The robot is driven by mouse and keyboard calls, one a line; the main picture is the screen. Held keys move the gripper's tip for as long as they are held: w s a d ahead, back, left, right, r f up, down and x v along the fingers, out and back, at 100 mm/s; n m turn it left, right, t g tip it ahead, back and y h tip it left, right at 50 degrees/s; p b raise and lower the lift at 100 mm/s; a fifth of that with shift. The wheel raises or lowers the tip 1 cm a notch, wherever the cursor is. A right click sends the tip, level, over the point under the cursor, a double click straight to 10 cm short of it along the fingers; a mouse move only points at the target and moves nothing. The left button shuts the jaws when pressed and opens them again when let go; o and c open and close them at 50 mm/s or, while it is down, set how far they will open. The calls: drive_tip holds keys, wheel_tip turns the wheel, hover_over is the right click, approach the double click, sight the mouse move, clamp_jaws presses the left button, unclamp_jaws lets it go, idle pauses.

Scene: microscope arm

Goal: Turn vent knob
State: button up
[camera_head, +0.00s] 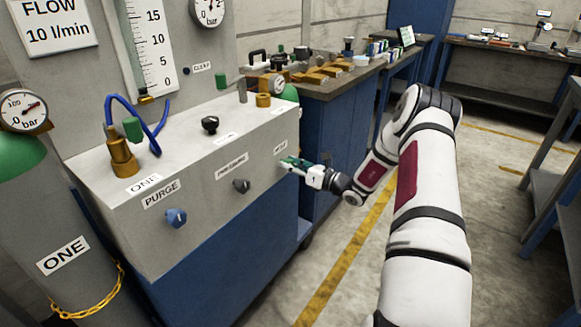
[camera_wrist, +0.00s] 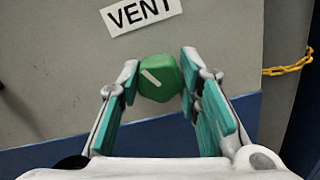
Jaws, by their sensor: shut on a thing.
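The vent knob (camera_wrist: 160,78) is green with a white pointer line, under a VENT label (camera_wrist: 140,12) on the grey panel. In the wrist view the line slants from upper left to lower right. My gripper (camera_wrist: 160,82) has its teal-padded fingers on the left and right sides of the knob, shut on it. In the head view my gripper (camera_head: 292,164) is at the right end of the panel front, and the knob is mostly hidden by the fingers.
The panel front also has a blue PURGE knob (camera_head: 176,217) and a dark grey knob (camera_head: 241,186). A black knob (camera_head: 210,124) is on top. A yellow chain (camera_wrist: 288,65) is at the right in the wrist view.

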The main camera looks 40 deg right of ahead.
drive_tip(key=n+b, duration=0.1)
drive_tip(key=n, duration=0.5)
drive_tip(key=shift+n, duration=0.3)
drive_tip(key=n+b, duration=0.2)
drive_tip(key=n, duration=0.3)
drive_tip(key=shift+n+b, duration=0.3)
drive_tip(key=shift+b, duration=0.1)
drive_tip(key=o, duration=1.1)
drive_tip(key=shift+o, duration=0.2)
drive_tip(key=v, duration=1.2)
